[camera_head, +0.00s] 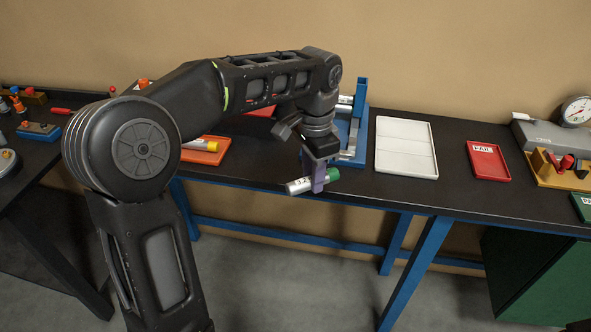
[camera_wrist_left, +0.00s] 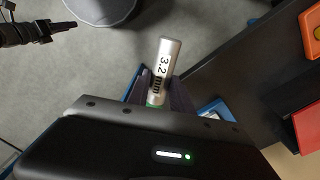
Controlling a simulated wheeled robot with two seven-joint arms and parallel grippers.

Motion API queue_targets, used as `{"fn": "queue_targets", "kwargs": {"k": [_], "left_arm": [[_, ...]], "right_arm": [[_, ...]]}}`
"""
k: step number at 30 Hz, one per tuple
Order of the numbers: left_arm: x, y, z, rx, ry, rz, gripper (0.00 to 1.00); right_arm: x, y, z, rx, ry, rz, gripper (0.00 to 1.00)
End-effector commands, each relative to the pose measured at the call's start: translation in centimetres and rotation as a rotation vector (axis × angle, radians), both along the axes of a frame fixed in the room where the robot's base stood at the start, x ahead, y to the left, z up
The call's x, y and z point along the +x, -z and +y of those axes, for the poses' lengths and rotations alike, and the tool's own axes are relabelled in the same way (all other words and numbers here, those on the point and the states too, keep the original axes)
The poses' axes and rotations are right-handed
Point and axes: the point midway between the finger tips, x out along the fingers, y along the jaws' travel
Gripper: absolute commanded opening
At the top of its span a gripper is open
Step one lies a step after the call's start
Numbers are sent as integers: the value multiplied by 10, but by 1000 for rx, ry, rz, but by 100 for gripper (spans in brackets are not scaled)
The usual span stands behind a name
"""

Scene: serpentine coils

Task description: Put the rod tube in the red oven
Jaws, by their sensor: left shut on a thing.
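A silver-white rod tube (camera_head: 299,186) with a green end and a "3.2" marking is held by my left gripper (camera_head: 319,180). The gripper is shut around the tube, which lies roughly level in front of the table's front edge. In the left wrist view the tube (camera_wrist_left: 164,70) reads "3.2 mm" and sticks out from between the fingers (camera_wrist_left: 158,92). My right gripper (camera_wrist_left: 58,28) seems to show dark at the upper left of that view; its jaws are unclear. I cannot pick out a red oven for certain; my left arm hides part of the table.
A blue rack (camera_head: 361,128) with pale tubes stands just behind the held tube. A white tray (camera_head: 407,126) and a red "FAIL" tray (camera_head: 503,163) lie to its right. An orange tray (camera_head: 213,157) holding a yellow-marked tube lies to the left. Bare black tabletop shows between the trays.

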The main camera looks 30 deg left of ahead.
Motion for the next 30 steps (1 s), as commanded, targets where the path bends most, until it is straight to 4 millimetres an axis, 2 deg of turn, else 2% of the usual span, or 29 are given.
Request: {"fn": "queue_targets", "kwargs": {"k": [9,12,22,26,30], "left_arm": [[34,40,-53,4,-438,6,0],[39,47,-62,5,-533,3,0],[42,50,-67,6,-587,2,0],[42,50,-67,6,-586,2,0],[42,50,-66,6,-586,2,0]], "right_arm": [[0,0,0,0,0,0,46],[0,0,0,0,0,0,46],[0,0,0,0,0,0,46],[0,0,0,0,0,0,37],[0,0,0,0,0,0,36]]}}
